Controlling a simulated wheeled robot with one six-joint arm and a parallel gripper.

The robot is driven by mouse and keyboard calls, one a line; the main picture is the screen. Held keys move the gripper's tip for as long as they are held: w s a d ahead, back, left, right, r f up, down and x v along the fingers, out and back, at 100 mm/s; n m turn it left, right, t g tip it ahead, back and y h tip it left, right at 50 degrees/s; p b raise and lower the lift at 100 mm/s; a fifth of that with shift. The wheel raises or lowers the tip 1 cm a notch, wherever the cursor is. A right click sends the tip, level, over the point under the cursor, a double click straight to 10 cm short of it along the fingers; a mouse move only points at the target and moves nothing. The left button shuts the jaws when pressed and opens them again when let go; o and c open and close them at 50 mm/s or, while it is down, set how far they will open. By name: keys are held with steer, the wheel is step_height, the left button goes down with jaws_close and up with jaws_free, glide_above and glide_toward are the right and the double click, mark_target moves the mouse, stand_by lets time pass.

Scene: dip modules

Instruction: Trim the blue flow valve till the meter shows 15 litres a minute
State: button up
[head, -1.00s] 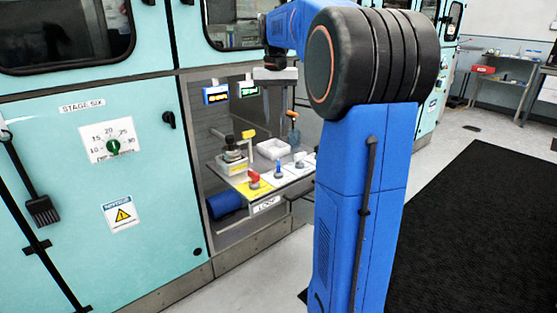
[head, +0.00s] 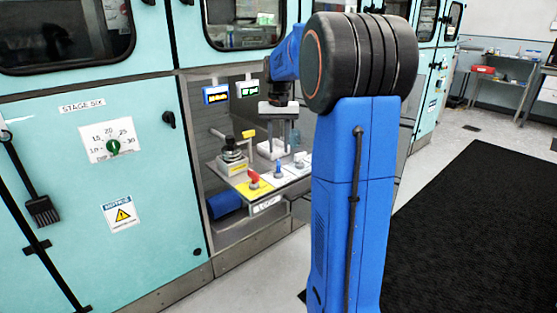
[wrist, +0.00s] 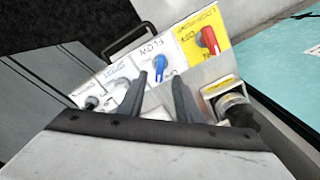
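The blue flow valve (head: 278,170) sits on a white panel of the sloping shelf in the bay. In the wrist view the blue valve (wrist: 161,60) lies beside the word FLOW, just beyond my fingertips. Two small digital meters hang above: one blue-framed (head: 216,95) with yellow digits, one white-framed (head: 247,89) with green digits. Their readings are too small to read. My gripper (head: 280,146) points down over the back of the shelf. In the wrist view my gripper (wrist: 160,77) has its two dark fingers apart with nothing between them.
A red handle (head: 254,179) on a yellow panel is left of the blue valve; a grey knob (head: 299,160) is right. A black-knobbed unit (head: 232,163) and a yellow handle (head: 248,134) stand behind left. The door bears a numbered dial (head: 112,147).

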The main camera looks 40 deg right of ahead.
mark_target(279, 162)
steer(key=shift+f, duration=3)
jaws_close()
